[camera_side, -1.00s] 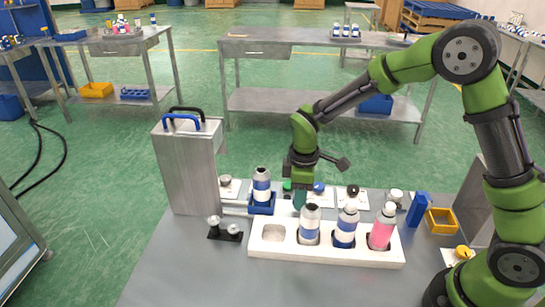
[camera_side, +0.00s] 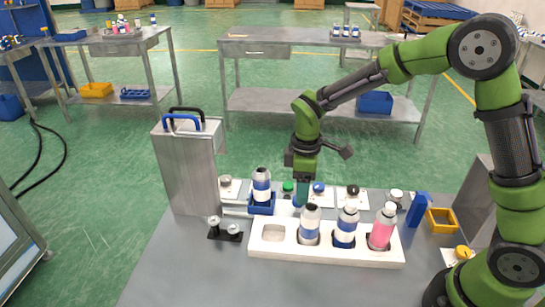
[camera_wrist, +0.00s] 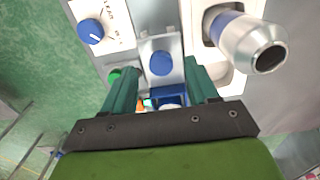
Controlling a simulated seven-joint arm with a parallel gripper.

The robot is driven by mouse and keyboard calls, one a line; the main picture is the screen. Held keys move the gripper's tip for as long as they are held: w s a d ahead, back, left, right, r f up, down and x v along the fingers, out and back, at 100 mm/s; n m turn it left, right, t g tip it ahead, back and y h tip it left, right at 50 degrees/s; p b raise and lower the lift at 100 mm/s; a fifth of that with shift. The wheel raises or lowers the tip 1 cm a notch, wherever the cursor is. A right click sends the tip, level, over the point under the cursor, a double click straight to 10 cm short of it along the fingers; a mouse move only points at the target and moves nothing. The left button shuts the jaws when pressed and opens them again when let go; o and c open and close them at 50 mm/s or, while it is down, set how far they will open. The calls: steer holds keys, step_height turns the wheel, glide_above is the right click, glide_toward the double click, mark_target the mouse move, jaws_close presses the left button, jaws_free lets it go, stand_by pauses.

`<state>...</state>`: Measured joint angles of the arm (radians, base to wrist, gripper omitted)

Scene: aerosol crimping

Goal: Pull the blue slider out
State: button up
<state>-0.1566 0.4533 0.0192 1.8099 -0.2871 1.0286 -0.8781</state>
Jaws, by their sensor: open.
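The blue slider (camera_side: 262,208) is a blue holder at the right of the metal box, with a white-and-blue bottle (camera_side: 261,185) standing upright in it. In the wrist view the blue holder (camera_wrist: 168,96) shows partly between my fingers, and a round blue knob (camera_wrist: 160,63) on a pale metal strip lies just beyond it. My gripper (camera_side: 301,201) is just right of the holder and points down. In the wrist view my gripper (camera_wrist: 161,66) is open, with one teal finger on each side of the knob. I cannot tell whether the fingers touch it. The gripper is empty.
A white tray (camera_side: 325,257) with several bottles stands close in front of my gripper. The tall metal box (camera_side: 187,170) is at left. A blue dial (camera_wrist: 90,31) and a green button (camera_wrist: 116,74) are near my fingers. The table front is clear.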

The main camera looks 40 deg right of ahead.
step_height(320, 180, up, 14)
stand_by(0.3)
steer(key=shift+f, duration=0.1)
steer(key=s+d+r+m+t+y, duration=0.1)
steer(key=s+d+m+t, duration=0.1)
steer(key=s+m, duration=0.4)
steer(key=s+d+r+m+t+y, duration=0.1)
steer(key=s+m+t, duration=0.4)
steer(key=s, duration=0.6)
steer(key=shift+s+d+r+m, duration=0.25)
steer(key=shift+d+r+m, duration=0.25)
steer(key=shift+m, duration=0.5)
